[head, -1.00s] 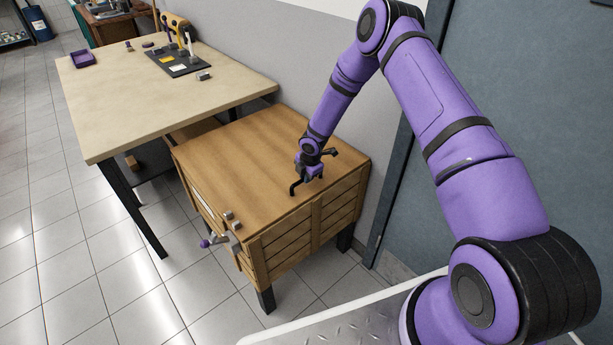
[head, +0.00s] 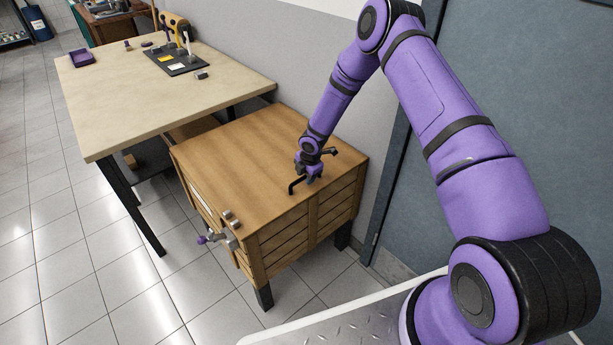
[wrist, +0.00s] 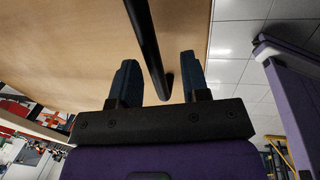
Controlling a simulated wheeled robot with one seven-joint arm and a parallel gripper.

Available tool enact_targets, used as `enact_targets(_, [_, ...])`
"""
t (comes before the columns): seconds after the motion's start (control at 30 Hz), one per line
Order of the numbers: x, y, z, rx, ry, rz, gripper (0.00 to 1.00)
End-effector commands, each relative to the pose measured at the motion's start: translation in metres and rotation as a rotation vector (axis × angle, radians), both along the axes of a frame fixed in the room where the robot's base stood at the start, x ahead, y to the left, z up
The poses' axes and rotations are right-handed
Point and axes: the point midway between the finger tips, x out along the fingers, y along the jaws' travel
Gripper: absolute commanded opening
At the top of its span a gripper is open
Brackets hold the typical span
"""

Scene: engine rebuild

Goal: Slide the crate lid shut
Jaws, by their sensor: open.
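The wooden crate (head: 283,242) stands on dark legs, and its flat brown lid (head: 240,155) lies over the top. I see no gap into the crate from here. A black bar handle (head: 291,187) stands on the lid toward its near right edge. My gripper (head: 310,172) is low over the lid at this handle, pointing down. In the wrist view, my two fingers (wrist: 158,80) are apart, and the dark handle bar (wrist: 147,45) runs between them in the picture, touching neither visibly. The handle's far end is partly hidden behind my gripper in the head view.
A purple-knobbed lever (head: 206,238) and grey blocks (head: 232,220) sit at the crate's near left corner. A workbench (head: 150,95) with a dark tool board (head: 175,62) and a purple tray (head: 82,58) stands behind left. A grey-blue door (head: 530,110) is close on the right.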

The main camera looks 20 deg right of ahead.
Motion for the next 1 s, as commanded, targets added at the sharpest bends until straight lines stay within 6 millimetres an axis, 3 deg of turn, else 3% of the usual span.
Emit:
enact_targets(0.6, [-0.018,-0.009,0.093,-0.001,0.001,-0.002,0.42])
enact_targets(1.0, [-0.020,-0.009,0.102,0.000,0.001,-0.001,0.42])
